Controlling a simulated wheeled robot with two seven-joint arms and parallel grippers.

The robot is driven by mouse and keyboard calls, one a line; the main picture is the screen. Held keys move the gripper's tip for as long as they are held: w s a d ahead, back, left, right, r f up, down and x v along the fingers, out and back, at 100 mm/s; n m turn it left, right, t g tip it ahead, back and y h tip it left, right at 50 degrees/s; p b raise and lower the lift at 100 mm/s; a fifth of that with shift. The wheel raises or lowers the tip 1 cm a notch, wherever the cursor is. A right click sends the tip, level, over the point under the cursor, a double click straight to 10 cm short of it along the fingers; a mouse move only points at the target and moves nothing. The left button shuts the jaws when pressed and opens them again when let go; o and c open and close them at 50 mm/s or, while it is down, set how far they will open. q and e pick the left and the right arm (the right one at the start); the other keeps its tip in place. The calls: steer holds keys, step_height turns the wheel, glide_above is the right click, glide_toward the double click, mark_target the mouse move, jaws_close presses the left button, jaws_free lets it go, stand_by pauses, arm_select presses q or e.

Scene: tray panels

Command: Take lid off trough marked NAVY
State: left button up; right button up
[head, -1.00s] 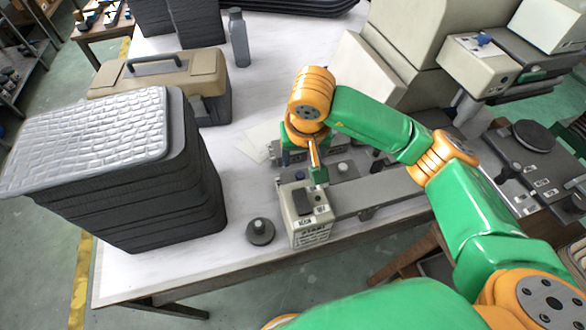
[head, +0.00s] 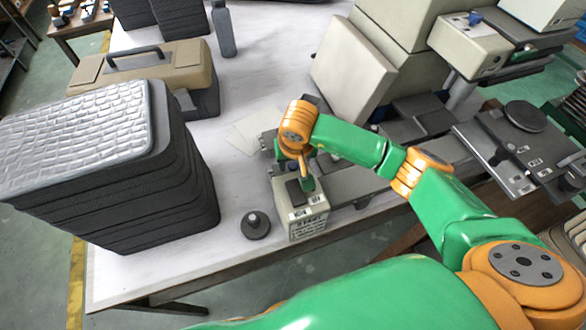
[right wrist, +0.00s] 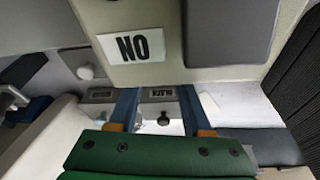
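My right gripper (head: 307,184) is low over the table, beside the beige box (head: 301,215). In the right wrist view its two blue fingers (right wrist: 158,108) are spread apart, with no object visibly clamped between them. Beyond the fingers lie grey parts with small blurred labels, one a dark label (right wrist: 160,92) that I cannot read surely. A dark knob (right wrist: 163,118) shows between the fingers, and a pale knob (right wrist: 85,72) is to the left. I cannot make out NAVY on any label, so the marked trough and its lid are not identified. My left gripper is out of view.
A beige surface with a "NO" sign (right wrist: 133,46) is close in the wrist view. A dark round knobbed piece (head: 256,225) lies left of the box. A dark stack (head: 150,180), toolbox (head: 150,65) and bottle (head: 223,30) stand left.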

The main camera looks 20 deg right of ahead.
jaws_close()
